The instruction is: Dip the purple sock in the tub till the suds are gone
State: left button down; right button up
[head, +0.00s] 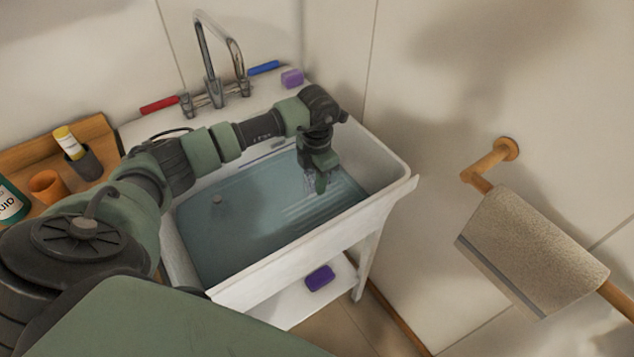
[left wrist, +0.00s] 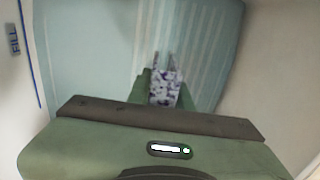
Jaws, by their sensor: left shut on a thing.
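The tub (head: 400,185) is a white sink with clear bluish water (head: 255,220) in it. My left gripper (head: 318,182) points down into the right part of the tub, at the water. In the left wrist view the left gripper (left wrist: 163,92) is shut on the purple sock (left wrist: 164,90), which shows as a small piece mottled white and purple-blue. The white patches look like suds. In the head view the sock is mostly hidden by the gripper, with only a pale patch beside the fingers. My right gripper is not in view.
A tap (head: 212,75) with red (head: 160,104) and blue (head: 264,68) handles stands at the back. A purple block (head: 292,78) sits on the back ledge, another purple item (head: 320,278) on the shelf below. A towel (head: 535,250) hangs at right; an orange cup (head: 47,186) stands left.

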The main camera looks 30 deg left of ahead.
pick_arm(q)
notch_tip(320, 180, up, 15)
jog(key=p, duration=0.9)
jog(key=shift+r, duration=0.15)
dwell(0.3)
dwell(1.0)
